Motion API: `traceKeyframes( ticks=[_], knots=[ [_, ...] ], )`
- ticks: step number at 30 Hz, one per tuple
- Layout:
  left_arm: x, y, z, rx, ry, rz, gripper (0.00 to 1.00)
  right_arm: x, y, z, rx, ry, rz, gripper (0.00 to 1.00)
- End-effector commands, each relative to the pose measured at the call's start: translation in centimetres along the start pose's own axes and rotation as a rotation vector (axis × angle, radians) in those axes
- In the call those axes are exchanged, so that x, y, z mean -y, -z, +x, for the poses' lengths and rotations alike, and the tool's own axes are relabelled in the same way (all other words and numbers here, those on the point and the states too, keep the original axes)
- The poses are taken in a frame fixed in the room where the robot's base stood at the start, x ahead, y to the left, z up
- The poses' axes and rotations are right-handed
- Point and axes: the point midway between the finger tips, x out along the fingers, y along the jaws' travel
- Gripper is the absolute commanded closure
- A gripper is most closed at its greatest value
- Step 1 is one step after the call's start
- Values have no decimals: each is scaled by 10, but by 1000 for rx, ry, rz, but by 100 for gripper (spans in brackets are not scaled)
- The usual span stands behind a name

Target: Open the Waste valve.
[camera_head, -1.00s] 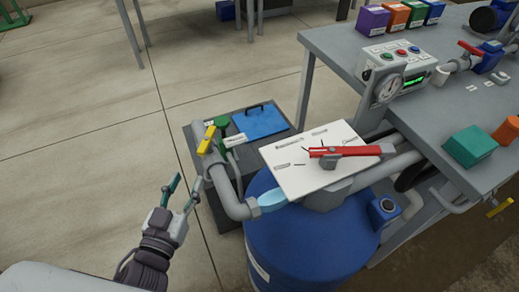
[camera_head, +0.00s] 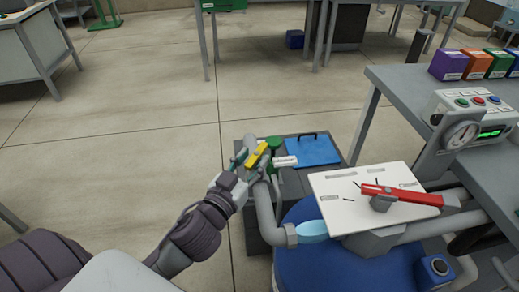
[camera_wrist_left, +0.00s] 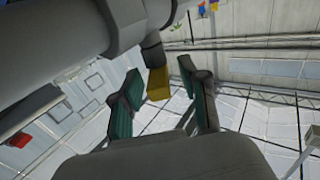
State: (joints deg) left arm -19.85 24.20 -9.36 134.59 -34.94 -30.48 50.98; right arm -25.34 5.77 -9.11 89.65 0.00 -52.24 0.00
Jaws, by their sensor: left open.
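A yellow valve handle (camera_head: 258,155) sits on top of the grey pipe (camera_head: 264,208) left of the blue drum. My left gripper (camera_head: 252,162) is open, with its green-padded fingers close around the yellow handle. In the left wrist view the yellow handle (camera_wrist_left: 157,82) shows between the two fingers (camera_wrist_left: 158,92), below a grey pipe; I cannot tell whether they touch it. A green handle (camera_head: 274,142) and a small white tag (camera_head: 285,161), too small to read, are just beyond. A red lever (camera_head: 400,195) lies across a white panel (camera_head: 338,205). My right gripper is out of view.
A blue drum (camera_head: 335,265) stands under the panel. A blue lidded item (camera_head: 313,151) lies on a dark base (camera_head: 262,243). A grey bench (camera_head: 440,90) with a gauge box (camera_head: 482,110) is at the right. The floor to the left is clear.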

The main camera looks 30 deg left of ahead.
Motion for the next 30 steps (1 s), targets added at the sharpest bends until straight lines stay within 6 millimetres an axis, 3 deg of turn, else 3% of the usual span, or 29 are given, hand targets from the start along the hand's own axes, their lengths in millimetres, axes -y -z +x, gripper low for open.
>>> traceKeyframes(
  ticks=[7,19,27,30],
  knots=[
    [0,0,31,-1,0,2,56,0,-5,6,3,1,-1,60],
    [0,0,38,1,0,1,56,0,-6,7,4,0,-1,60],
    [0,0,37,0,0,1,100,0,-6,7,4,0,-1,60],
    [0,0,37,0,0,1,100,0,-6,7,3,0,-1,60]
  ],
)
